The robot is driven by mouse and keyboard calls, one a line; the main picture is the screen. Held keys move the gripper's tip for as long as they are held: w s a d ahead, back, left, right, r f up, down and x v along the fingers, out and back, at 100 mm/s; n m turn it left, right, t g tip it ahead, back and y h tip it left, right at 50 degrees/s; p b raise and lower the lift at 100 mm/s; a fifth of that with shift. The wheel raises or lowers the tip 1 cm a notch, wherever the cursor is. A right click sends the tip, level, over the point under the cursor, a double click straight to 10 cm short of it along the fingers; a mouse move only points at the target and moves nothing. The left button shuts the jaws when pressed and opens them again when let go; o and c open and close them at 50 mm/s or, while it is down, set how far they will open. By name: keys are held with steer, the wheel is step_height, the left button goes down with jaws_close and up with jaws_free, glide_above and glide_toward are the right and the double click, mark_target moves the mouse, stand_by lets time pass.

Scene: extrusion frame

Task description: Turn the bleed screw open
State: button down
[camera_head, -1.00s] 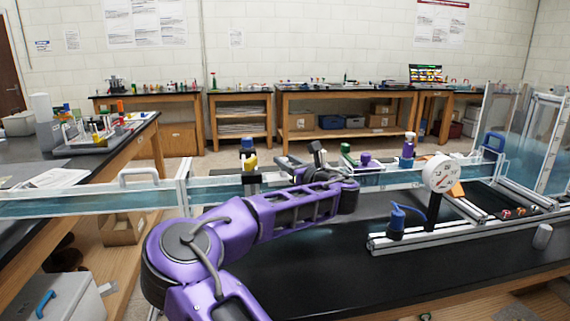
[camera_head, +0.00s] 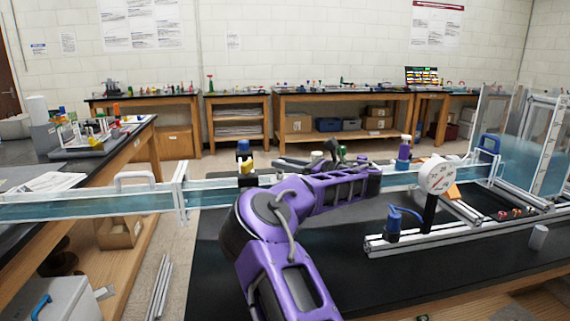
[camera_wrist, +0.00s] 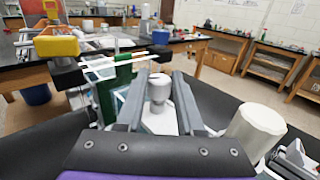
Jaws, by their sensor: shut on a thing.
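The bleed screw appears to be the pale grey metal knob (camera_wrist: 158,88) in the wrist view, with a rounded top and a wider lower part. My gripper (camera_wrist: 159,76) has one finger on each side of it and is shut on it. The screw's lower end and the finger contact are partly hidden between the fingers. In the head view my purple arm reaches over the bench, and its links hide most of the gripper and the screw.
A yellow block (camera_wrist: 55,47) on a black piece stands left of my fingers. A white cylinder (camera_wrist: 255,128) stands close on the right. In the head view a round dial gauge (camera_head: 437,175) and a blue fitting (camera_head: 393,224) stand on the rail at right. The black bench top in front is clear.

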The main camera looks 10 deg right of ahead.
steer(key=c, duration=0.5)
jaws_free()
steer(key=shift+c, duration=0.2)
steer(key=v, duration=1.7)
steer(key=shift+s+d, duration=0.1)
steer(key=shift+s, duration=0.05)
